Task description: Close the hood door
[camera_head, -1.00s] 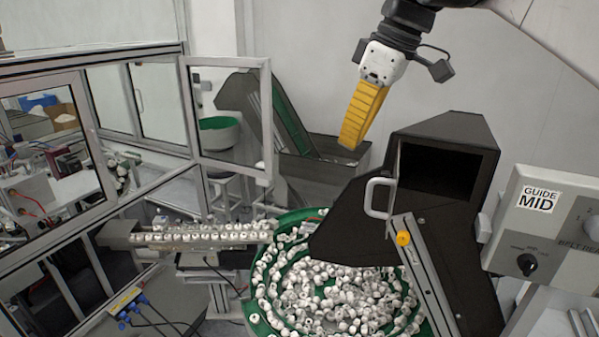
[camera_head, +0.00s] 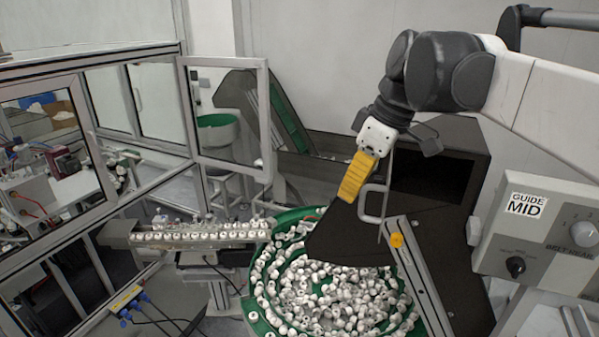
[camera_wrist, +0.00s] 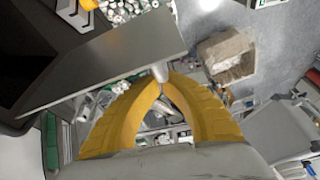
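The hood door (camera_head: 345,238) is a dark flat panel standing out from the black hood, with the opening (camera_head: 430,180) uncovered. Its pale U-shaped handle (camera_head: 373,203) faces the left side. My gripper (camera_head: 346,198) has yellow fingers pointing down and left, close beside the handle in the head view. Whether the fingers touch the handle cannot be told.
A green feeder bowl (camera_head: 254,318) full of white caps lies below the door. A control box (camera_head: 540,225) stands right. A framed glass door (camera_head: 228,120) and a cap track (camera_head: 195,235) are left. Space between the glass door and my gripper is fairly free.

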